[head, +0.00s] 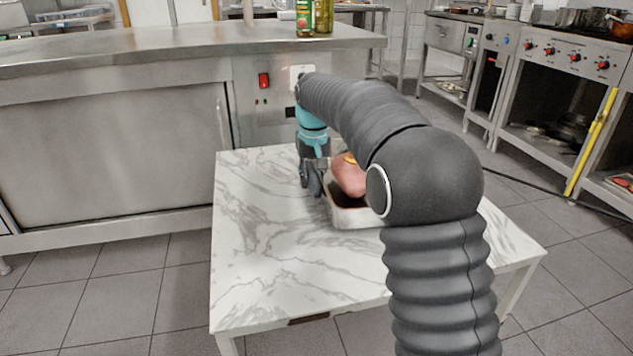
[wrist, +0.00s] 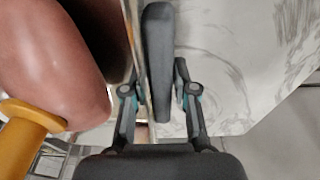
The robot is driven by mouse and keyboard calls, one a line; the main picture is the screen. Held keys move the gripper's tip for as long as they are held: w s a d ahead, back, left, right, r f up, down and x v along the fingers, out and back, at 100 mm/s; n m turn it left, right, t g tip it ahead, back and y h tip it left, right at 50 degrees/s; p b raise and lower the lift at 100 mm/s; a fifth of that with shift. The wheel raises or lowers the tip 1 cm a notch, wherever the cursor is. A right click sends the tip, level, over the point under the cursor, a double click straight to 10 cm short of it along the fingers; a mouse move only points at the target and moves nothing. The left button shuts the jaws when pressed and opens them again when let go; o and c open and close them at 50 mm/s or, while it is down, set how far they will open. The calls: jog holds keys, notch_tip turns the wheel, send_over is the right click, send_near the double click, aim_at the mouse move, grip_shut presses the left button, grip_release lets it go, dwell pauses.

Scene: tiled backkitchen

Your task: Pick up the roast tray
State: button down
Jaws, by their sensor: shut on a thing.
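The roast tray (head: 352,217) is a metal pan on the white marble-patterned table, partly hidden behind my arm. A reddish-brown roast (head: 347,176) lies in it, with a small yellow-orange piece on top. My gripper (head: 312,184) is at the tray's left side in the head view. Whether the tray is clear of the table cannot be told.
The table (head: 270,250) has free room at the left and front. A stove unit (head: 560,60) and a yellow bar (head: 592,140) are at the right. Tiled floor lies around.

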notch_tip(320, 180, up, 16)
jog(key=p, duration=0.3)
jog(key=shift+r+p, duration=0.15)
jog(key=shift+p, duration=0.25)
